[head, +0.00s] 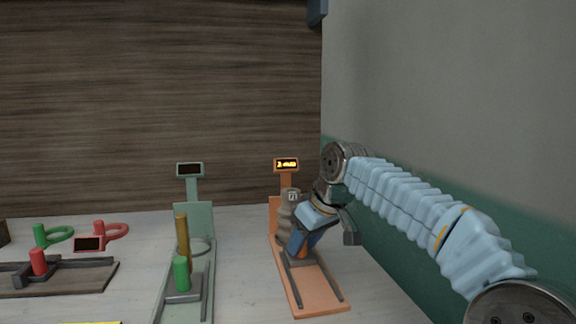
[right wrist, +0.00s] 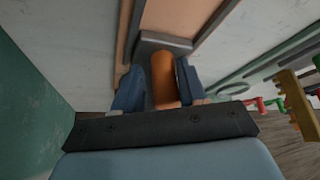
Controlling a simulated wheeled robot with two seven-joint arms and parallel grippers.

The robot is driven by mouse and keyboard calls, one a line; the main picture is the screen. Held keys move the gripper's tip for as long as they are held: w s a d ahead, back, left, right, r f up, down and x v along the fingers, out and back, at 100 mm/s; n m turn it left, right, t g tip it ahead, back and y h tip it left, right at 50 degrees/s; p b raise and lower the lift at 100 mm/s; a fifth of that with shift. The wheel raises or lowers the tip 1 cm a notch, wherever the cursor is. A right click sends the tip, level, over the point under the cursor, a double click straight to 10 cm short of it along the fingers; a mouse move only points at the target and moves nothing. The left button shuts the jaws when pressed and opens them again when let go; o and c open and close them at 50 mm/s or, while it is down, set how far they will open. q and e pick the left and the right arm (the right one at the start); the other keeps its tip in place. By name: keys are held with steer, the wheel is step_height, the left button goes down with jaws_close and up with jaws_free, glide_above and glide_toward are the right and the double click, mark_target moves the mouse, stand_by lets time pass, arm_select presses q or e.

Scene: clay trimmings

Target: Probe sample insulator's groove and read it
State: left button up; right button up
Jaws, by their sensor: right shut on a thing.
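A grey ribbed insulator (head: 287,213) with a small white tag stands upright at the orange gauge. The orange gauge's base (head: 323,298) has dark rails, and its display (head: 286,164) on a post is lit with yellow characters too small to read surely. My right gripper (head: 301,245) is low over this base, just in front of the insulator. In the right wrist view its blue jaws (right wrist: 157,84) are shut on an orange handle (right wrist: 164,72) on a grey slide block. The gripper hides where the probe meets the groove. My left gripper is not in view.
A green gauge (head: 193,220) with a dark display (head: 190,169), a brown-yellow rod (head: 182,238) and a green handle (head: 181,273) stands left. A wall is close right.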

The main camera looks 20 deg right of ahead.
mark_target(300, 276)
steer(key=shift+a, duration=0.45)
steer(key=shift+s+a+f+b, duration=0.1)
steer(key=shift+s+a+b, duration=0.1)
steer(key=shift+s+b, duration=0.45)
steer(key=shift+s+a+b, duration=0.2)
steer(key=shift+s, duration=0.85)
steer(key=shift+s+a+b, duration=0.25)
steer(key=shift+s+b, duration=0.2)
steer(key=shift+s, duration=0.8)
steer(key=shift+s+a, duration=0.15)
steer(key=shift+s, duration=0.35)
steer(key=o, duration=1.6)
step_height(300, 276, up, 7)
steer(key=p, duration=0.4)
steer(key=shift+d, duration=0.2)
